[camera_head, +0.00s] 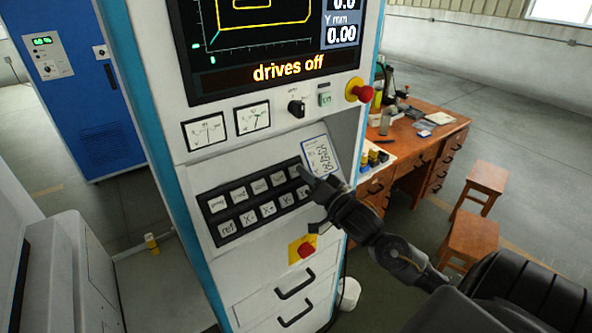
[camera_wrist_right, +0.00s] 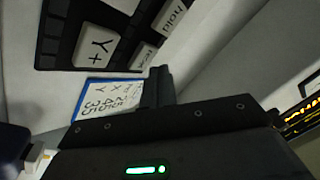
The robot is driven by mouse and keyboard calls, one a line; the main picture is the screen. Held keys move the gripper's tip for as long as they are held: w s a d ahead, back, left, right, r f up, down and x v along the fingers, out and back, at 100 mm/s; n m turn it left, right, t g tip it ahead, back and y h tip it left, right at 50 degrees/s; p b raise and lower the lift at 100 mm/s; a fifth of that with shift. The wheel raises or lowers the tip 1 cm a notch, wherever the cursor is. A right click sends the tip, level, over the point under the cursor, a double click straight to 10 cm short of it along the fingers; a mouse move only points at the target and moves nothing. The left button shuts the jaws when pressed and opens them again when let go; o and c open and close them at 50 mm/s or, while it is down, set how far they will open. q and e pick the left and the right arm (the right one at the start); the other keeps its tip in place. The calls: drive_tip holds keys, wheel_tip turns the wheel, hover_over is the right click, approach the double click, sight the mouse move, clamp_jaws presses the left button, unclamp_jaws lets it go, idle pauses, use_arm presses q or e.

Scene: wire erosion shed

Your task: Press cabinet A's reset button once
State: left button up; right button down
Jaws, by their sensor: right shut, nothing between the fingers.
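A white and blue control cabinet (camera_head: 240,165) fills the middle of the head view, its screen reading "drives off". A black keypad (camera_head: 258,203) on its sloping front holds two rows of white keys; it also shows in the right wrist view (camera_wrist_right: 73,20), with a Y+ key (camera_wrist_right: 97,48). A blue cabinet (camera_head: 85,105) with a small panel (camera_head: 47,56) and green display stands at the left. My left gripper is not in view.
A red knob (camera_head: 359,90) sits right of the dials, and a red button on yellow (camera_head: 305,250) below the keypad. A wooden desk (camera_head: 415,135) and stools (camera_head: 472,238) stand at the right. A light grey machine housing (camera_head: 62,270) is at lower left.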

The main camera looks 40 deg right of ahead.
drive_tip(key=shift+s+r+p, duration=0.15)
drive_tip(key=shift+r+p, duration=0.1)
drive_tip(key=shift+p, duration=0.1)
drive_tip(key=s+p, duration=0.1)
drive_tip(key=s+r+p, duration=0.2)
drive_tip(key=shift+s+r, duration=0.25)
drive_tip(key=shift+s, duration=0.1)
idle(0.5)
